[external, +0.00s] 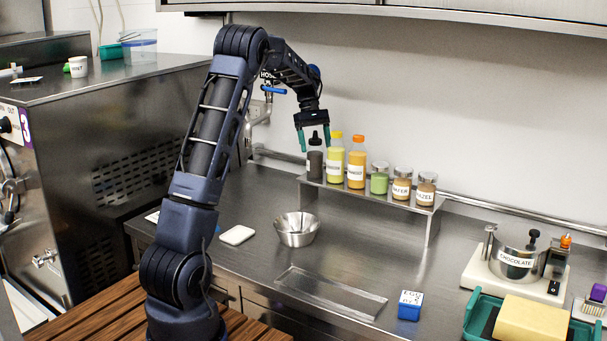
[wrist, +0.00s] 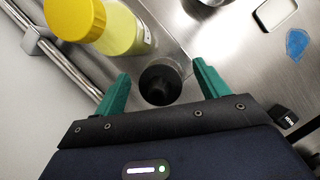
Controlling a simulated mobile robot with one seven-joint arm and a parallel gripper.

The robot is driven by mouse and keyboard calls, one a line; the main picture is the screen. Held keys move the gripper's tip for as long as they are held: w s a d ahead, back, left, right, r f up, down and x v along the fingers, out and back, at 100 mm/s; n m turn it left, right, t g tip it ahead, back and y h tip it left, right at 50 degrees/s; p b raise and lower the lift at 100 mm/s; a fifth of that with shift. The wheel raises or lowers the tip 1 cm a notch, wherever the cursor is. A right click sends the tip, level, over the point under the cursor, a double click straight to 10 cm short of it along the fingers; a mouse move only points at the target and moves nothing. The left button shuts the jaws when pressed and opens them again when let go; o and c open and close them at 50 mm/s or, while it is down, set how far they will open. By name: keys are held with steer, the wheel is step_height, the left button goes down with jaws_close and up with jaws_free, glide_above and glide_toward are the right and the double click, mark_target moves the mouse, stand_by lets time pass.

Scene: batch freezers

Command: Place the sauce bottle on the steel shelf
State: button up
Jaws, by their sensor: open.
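The sauce bottle is probably the dark grey bottle with a black nozzle cap (external: 315,163), upright at the left end of the steel shelf (external: 428,209). Its label is too small to read. In the wrist view its round black top (wrist: 160,84) shows between my fingers. My gripper (external: 314,142) points down over the bottle, with its green fingers open on either side of the cap. In the wrist view the fingers of my gripper (wrist: 161,73) stand apart from the cap, with gaps on both sides.
A yellow bottle (external: 336,160) stands close beside the dark one, then an orange-capped bottle (external: 356,165) and several jars along the shelf. A metal bowl (external: 297,230) and a clear tray (external: 330,294) are on the counter below. A wall rail runs behind the shelf.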

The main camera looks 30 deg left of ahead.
steer(key=v, duration=1.2)
steer(key=shift+w+r, duration=0.1)
steer(key=s+d+r+m+t+y, duration=0.1)
steer(key=s+d+r+m, duration=0.15)
steer(key=s, duration=0.65)
steer(key=s+d+r+m+t, duration=0.15)
steer(key=s+d, duration=0.25)
steer(key=s, duration=0.4)
steer(key=s+d+r+m+t+y, duration=0.1)
steer(key=s+d+r+m, duration=0.15)
steer(key=s, duration=0.65)
steer(key=s+d+f+m+t, duration=0.1)
steer(key=s+f, duration=0.2)
steer(key=s, duration=0.5)
steer(key=s+d+f+m+t+y, duration=0.1)
steer(key=s+f+m, duration=0.1)
steer(key=s, duration=0.6)
steer(key=s+d+f+m+t, duration=0.1)
steer(key=s+f, duration=0.3)
steer(key=s, duration=0.4)
steer(key=shift+f+m+y, duration=0.4)
steer(key=shift+m, duration=0.25)
